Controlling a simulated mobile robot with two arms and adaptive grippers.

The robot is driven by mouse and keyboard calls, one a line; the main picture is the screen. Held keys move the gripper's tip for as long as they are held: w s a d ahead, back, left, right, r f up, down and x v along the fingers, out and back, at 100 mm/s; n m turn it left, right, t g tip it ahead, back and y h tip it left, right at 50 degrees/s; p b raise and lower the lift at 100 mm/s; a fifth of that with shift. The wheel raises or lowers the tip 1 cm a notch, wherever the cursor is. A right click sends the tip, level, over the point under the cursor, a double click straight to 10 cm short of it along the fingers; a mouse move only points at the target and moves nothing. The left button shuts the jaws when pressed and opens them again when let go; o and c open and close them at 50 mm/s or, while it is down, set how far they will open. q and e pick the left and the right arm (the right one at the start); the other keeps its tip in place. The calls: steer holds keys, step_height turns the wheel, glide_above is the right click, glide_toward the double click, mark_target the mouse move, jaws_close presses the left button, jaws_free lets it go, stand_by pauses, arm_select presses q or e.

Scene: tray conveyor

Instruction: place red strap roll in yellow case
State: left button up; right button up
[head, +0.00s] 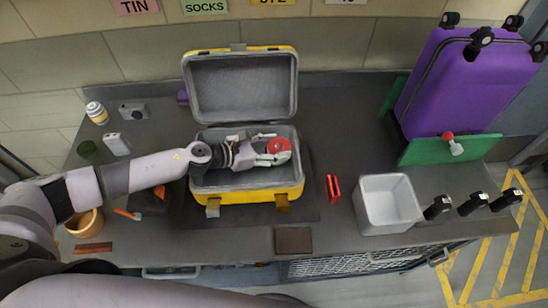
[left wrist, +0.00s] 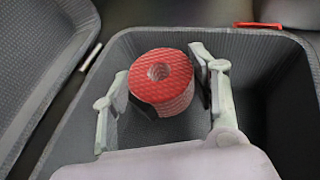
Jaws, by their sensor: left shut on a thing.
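The yellow case (head: 262,193) stands open on the counter, its grey-lined lid tilted up at the back. My left gripper (head: 274,151) reaches over the case from the left and is shut on the red strap roll (head: 281,145). In the left wrist view the red strap roll (left wrist: 160,82) sits between the two fingers (left wrist: 162,88), its round hole facing up. It is within the outline of the case's grey interior (left wrist: 270,118). I cannot tell whether it touches the case floor. My right gripper is not in view.
A red item (head: 333,188) lies right of the case, beside a grey bin (head: 388,222). A purple suitcase (head: 465,80) stands at the back right by a green panel (head: 450,150). A can (head: 97,113) and an orange pot (head: 85,223) are at the left.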

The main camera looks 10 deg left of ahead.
arm_select(q)
step_height(320, 180, down, 4)
steer(key=shift+r+b, duration=0.15)
steer(key=shift+b, duration=0.4)
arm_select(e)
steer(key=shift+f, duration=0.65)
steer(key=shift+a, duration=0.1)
arm_select(q)
steer(key=shift+f, duration=0.2)
steer(key=o, duration=1.2)
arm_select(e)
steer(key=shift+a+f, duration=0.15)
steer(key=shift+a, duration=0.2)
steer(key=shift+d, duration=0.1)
